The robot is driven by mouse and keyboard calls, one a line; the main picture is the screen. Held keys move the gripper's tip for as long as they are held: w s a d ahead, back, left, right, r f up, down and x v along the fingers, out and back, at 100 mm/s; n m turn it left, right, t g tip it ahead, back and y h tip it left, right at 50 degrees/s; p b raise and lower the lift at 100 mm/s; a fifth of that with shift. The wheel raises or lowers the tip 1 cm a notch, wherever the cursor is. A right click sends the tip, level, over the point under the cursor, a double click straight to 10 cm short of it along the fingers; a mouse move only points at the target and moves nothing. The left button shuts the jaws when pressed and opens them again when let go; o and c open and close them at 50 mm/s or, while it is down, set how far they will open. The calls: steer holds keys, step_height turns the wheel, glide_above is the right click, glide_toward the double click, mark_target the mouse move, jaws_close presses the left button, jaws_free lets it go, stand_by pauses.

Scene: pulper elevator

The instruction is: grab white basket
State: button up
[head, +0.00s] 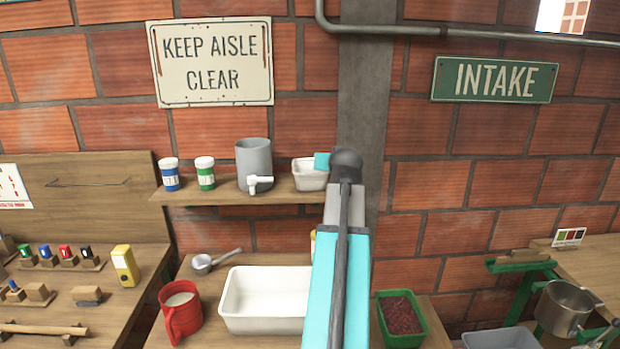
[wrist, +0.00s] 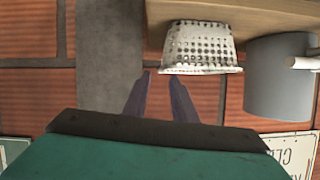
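The white basket (wrist: 202,44) is perforated and stands on the wooden wall shelf, upside down in the turned wrist view. In the head view the white basket (head: 308,176) sits at the shelf's right end, its right part hidden by my arm. My gripper (wrist: 160,77) has its two dark fingers apart with nothing between them. The fingertips are close to the basket's rim, mostly to its left in the wrist view; I cannot tell whether they touch it. The fingers are hidden behind my arm in the head view.
Below are a white tray (head: 265,300), red jug (head: 181,310) and green bin (head: 402,318). A grey pillar (head: 365,100) stands behind.

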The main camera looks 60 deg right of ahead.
steer(key=shift+w, duration=0.1)
steer(key=shift+p+x, duration=0.7)
steer(key=shift+x, duration=0.2)
steer(key=shift+p+x, duration=0.6)
steer(key=shift+x, duration=1.05)
steer(key=shift+w+a, duration=0.1)
jaws_close()
